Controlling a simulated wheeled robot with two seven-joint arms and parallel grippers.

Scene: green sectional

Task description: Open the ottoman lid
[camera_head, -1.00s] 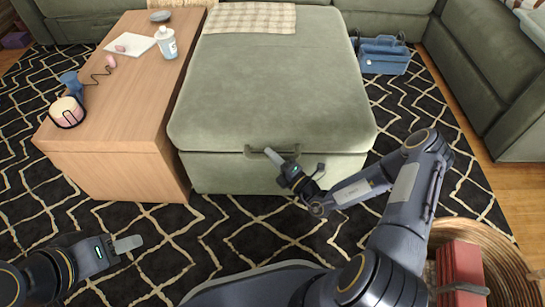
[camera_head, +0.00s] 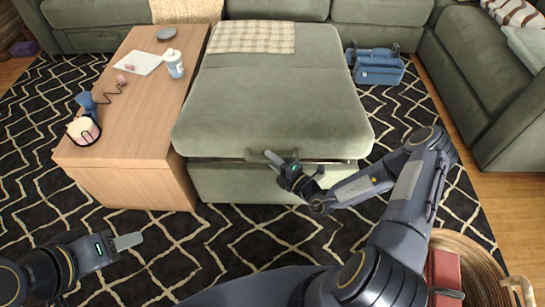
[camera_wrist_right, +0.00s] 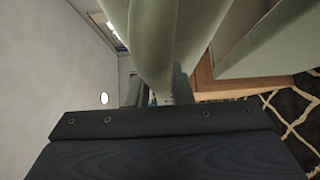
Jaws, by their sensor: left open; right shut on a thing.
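The green ottoman (camera_head: 235,183) stands in the middle of the head view. Its padded lid (camera_head: 270,105) is tilted up a little at the front, with a dark gap between it and the box. My right gripper (camera_head: 273,158) is at the lid's front edge, shut on the ottoman lid's handle (camera_head: 252,155), which it partly hides. In the right wrist view the green lid edge (camera_wrist_right: 152,45) fills the space just ahead of the gripper. My left gripper (camera_head: 128,241) is open and empty above the rug at the lower left.
A wooden table (camera_head: 130,165) stands close along the ottoman's left side, with a bottle (camera_head: 175,64) and small items on it. A checked blanket (camera_head: 252,37) lies on the lid's back. A blue caddy (camera_head: 378,72) and a wicker basket (camera_head: 470,262) are on the right.

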